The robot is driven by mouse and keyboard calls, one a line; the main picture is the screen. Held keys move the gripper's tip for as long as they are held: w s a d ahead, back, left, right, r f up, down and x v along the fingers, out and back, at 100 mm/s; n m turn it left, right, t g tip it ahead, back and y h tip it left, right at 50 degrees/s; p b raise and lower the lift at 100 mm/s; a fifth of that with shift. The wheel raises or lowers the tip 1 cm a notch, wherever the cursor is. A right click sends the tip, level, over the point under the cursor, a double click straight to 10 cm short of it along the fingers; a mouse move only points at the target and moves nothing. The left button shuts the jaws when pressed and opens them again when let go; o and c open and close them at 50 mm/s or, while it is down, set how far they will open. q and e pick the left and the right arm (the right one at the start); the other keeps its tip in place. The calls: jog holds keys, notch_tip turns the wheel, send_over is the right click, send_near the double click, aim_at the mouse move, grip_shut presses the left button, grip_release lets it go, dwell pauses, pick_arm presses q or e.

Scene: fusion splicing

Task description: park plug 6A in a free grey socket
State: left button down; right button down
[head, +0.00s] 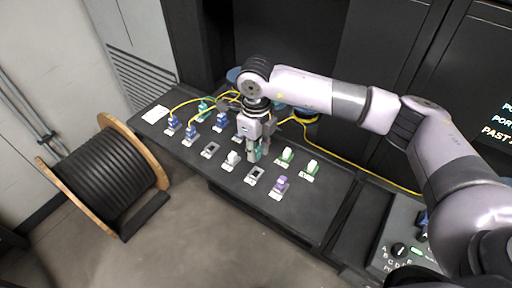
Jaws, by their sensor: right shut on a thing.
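My right gripper (257,150) points down over the panel and is shut on a teal plug (252,155). The plug's label is too small to read, so I cannot tell whether it is 6A. The plug is close above the panel, just behind an empty grey socket (255,174); I cannot tell whether it touches anything. Another empty grey socket (210,149) is to the left in the front row. A white plug (233,158) sits between these two sockets, and a purple plug (281,184) sits to the right. My left gripper is not in view.
Blue plugs (190,132) with yellow cables stand at the panel's left. Two green-based plugs (287,155) stand right of my gripper. A yellow cable (350,162) runs right across the black bench (315,215). A cable drum (105,170) stands on the floor at left.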

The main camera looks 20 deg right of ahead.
jog(key=shift+f+b, duration=1.35)
jog(key=shift+f, duration=1.8)
jog(key=shift+b, duration=0.75)
jog(key=shift+f+b, duration=0.55)
jog(key=c, duration=1.3)
grip_release()
